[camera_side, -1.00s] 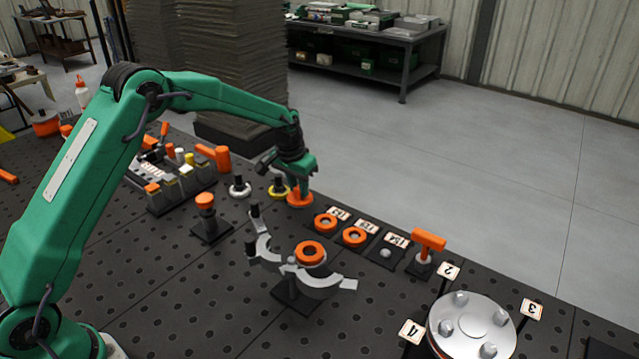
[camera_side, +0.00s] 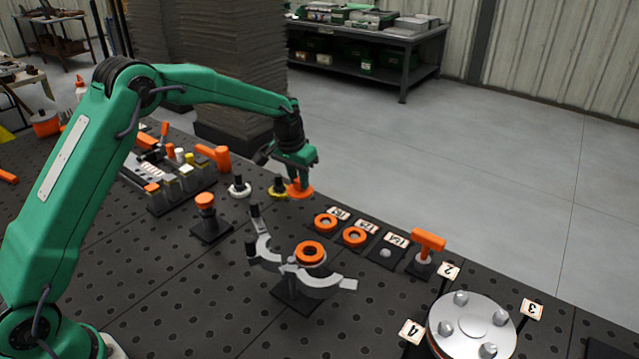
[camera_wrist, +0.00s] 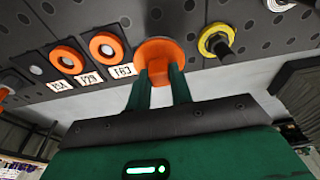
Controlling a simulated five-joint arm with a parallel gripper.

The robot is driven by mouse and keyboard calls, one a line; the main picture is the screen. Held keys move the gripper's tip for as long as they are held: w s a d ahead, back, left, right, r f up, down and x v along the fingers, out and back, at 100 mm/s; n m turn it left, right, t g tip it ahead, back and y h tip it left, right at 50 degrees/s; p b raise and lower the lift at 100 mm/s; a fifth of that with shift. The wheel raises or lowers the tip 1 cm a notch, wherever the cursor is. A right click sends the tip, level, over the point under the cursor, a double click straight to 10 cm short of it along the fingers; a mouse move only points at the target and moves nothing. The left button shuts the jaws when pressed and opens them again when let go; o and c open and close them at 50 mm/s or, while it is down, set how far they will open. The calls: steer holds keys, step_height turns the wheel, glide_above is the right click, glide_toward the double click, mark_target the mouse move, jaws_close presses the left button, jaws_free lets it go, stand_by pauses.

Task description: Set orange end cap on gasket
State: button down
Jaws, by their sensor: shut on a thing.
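The orange end cap (camera_side: 304,193), a round disc with a raised block, is pinched by my gripper (camera_side: 302,182) beyond the numbered pads. In the wrist view my gripper's two green fingers (camera_wrist: 158,78) are shut on the block, and the cap's disc (camera_wrist: 142,51) shows behind it. I cannot tell from the side view how far the cap is above the table. An orange ring (camera_side: 300,253), which looks like a gasket, sits in the grey curved clamp stand (camera_side: 322,281), nearer the side camera. Its top is bare.
Two other orange rings (camera_side: 326,223) (camera_side: 354,236) lie on labelled pads in front of my gripper. A yellow-collared black knob (camera_side: 278,188) is close to the cap. An orange T-handle (camera_side: 428,241) and a bolted steel flange (camera_side: 471,326) stand to the right.

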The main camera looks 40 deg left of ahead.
steer(key=s+d+r, duration=0.5)
steer(key=s+d, duration=0.3)
steer(key=s+d+r, duration=0.5)
steer(key=s+d, duration=0.3)
steer(key=s, duration=0.1)
steer(key=shift+s+d+r+h, duration=0.2)
steer(key=shift+d+r+h, duration=0.15)
steer(key=shift+r+h, duration=0.05)
steer(key=shift+f, duration=0.15)
steer(key=shift+s+x, duration=0.15)
steer(key=shift+x, duration=0.65)
steer(key=shift+s+x, duration=0.15)
steer(key=shift+x, duration=0.65)
steer(key=shift+a+f, duration=0.15)
steer(key=shift+f, duration=0.85)
steer(key=shift+a+f, duration=0.1)
steer(key=shift+f, duration=0.95)
stand_by(0.9)
steer(key=c, duration=0.9)
jaws_free()
steer(key=shift+r, duration=0.2)
